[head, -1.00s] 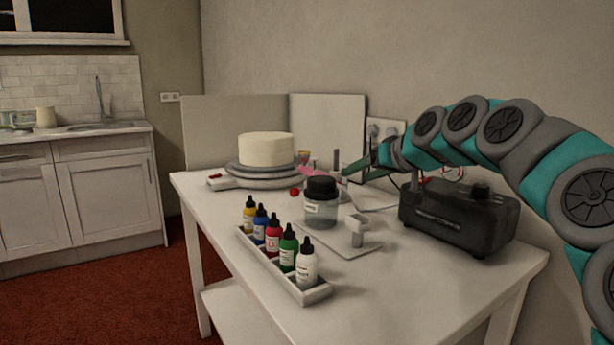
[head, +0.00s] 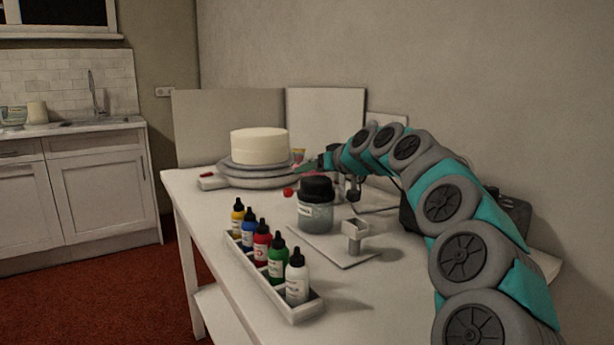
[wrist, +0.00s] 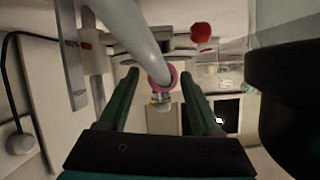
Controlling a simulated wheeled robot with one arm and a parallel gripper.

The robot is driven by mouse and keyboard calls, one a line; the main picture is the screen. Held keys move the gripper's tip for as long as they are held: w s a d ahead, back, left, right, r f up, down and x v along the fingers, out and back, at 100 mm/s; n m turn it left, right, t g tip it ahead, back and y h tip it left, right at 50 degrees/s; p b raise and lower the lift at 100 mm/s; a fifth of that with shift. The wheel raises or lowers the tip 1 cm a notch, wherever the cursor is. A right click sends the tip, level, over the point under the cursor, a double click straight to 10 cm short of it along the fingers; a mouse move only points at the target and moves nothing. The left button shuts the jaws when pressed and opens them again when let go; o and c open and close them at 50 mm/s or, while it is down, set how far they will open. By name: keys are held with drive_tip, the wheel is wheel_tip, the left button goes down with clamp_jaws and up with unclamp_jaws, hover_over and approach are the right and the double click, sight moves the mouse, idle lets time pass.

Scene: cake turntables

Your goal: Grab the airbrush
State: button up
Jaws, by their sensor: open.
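A pale grey tube (wrist: 135,37), which looks like the airbrush, is close to the camera in the wrist view. It runs down from the top left and ends at a pink ring (wrist: 163,76) between the fingertips. My gripper (wrist: 159,78) is open, with one green finger on each side of that end; I cannot tell whether either finger touches it. In the head view my gripper (head: 306,165) is just right of the cake turntable, pointing left. I cannot make out the airbrush there, near my gripper and arm.
A white cake (head: 259,146) stands on the turntable (head: 255,181). A dark-lidded jar (head: 316,214), a small grey stand (head: 355,237) and a tray (head: 301,310) of several colour bottles are nearer. A small red thing (head: 288,193) lies beside the turntable. My arm mostly covers a black box (head: 515,215).

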drive_tip(key=x, duration=0.3)
drive_tip(key=shift+w+a, duration=0.1)
clamp_jaws()
idle(0.4)
